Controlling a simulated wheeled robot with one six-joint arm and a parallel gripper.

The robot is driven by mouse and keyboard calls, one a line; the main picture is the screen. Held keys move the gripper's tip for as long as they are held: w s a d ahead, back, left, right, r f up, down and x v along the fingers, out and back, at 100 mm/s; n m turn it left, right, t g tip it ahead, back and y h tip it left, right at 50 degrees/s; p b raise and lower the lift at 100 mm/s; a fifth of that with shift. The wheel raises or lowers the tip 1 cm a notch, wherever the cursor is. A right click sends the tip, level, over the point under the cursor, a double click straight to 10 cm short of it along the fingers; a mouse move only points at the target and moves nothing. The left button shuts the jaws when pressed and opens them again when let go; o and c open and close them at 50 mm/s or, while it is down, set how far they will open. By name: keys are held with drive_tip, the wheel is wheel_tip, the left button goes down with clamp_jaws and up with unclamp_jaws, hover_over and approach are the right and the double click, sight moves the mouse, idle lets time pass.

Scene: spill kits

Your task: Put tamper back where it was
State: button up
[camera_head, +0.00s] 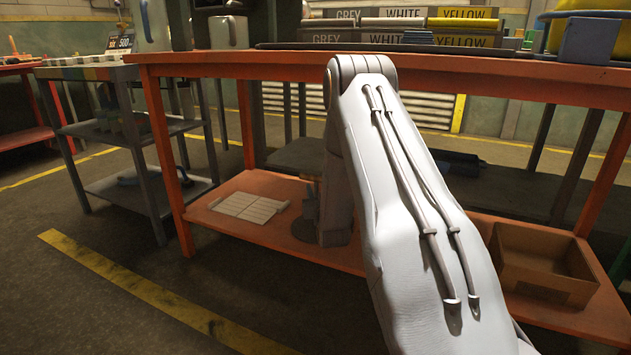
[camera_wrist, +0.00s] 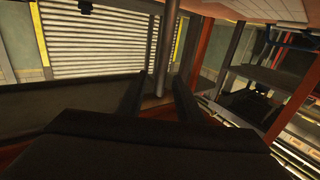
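My gripper (camera_wrist: 158,88) shows in the wrist view as two dark fingers set well apart. A thin grey upright rod (camera_wrist: 168,45) shows between them, narrower than the gap. I cannot tell whether it is near the fingers or behind them. In the head view my arm reaches to the lower shelf of the orange workbench, and the fingers are hidden there. A dark round-based thing (camera_head: 305,228) stands on that shelf, partly behind my arm. It may be the tamper, but I cannot tell.
A white tiled panel (camera_head: 249,207) lies on the orange lower shelf (camera_head: 215,222); it also shows in the wrist view (camera_wrist: 262,10). An open cardboard box (camera_head: 541,268) sits at the shelf's right. A grey rack (camera_head: 130,198) stands left. Labelled bins (camera_head: 405,40) line the benchtop.

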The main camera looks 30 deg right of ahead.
drive_tip(key=p+v, duration=0.3)
drive_tip(key=v, duration=0.4)
drive_tip(key=w+a+r+n+g+y, duration=0.1)
drive_tip(key=a+r+g+y, duration=0.15)
drive_tip(key=a, duration=0.65)
drive_tip(key=w+a+r+n+g+y, duration=0.1)
drive_tip(key=a+r+n+y, duration=0.15)
drive_tip(key=a, duration=0.75)
drive_tip(key=s+a+r+n+g+y, duration=0.1)
drive_tip(key=s+a+r+g, duration=0.15)
drive_tip(key=s+a, duration=0.5)
drive_tip(key=s+a+r+n+g+y, duration=0.1)
drive_tip(key=s+a+r+g+y, duration=0.2)
drive_tip(key=a, duration=0.7)
drive_tip(key=s+a+r+n+g, duration=0.2)
drive_tip(key=s+a, duration=0.3)
drive_tip(key=s, duration=0.6)
drive_tip(key=s+a+r+n+g, duration=0.15)
drive_tip(key=s+a, duration=0.35)
drive_tip(key=s, duration=0.6)
drive_tip(key=s+d+r+n+g+h, duration=0.1)
drive_tip(key=s+g, duration=0.3)
drive_tip(key=s, duration=1.4)
drive_tip(key=shift+s+d+r+n+g+h, duration=0.4)
drive_tip(key=shift+r+n+h, duration=0.1)
drive_tip(key=shift+r+n, duration=0.25)
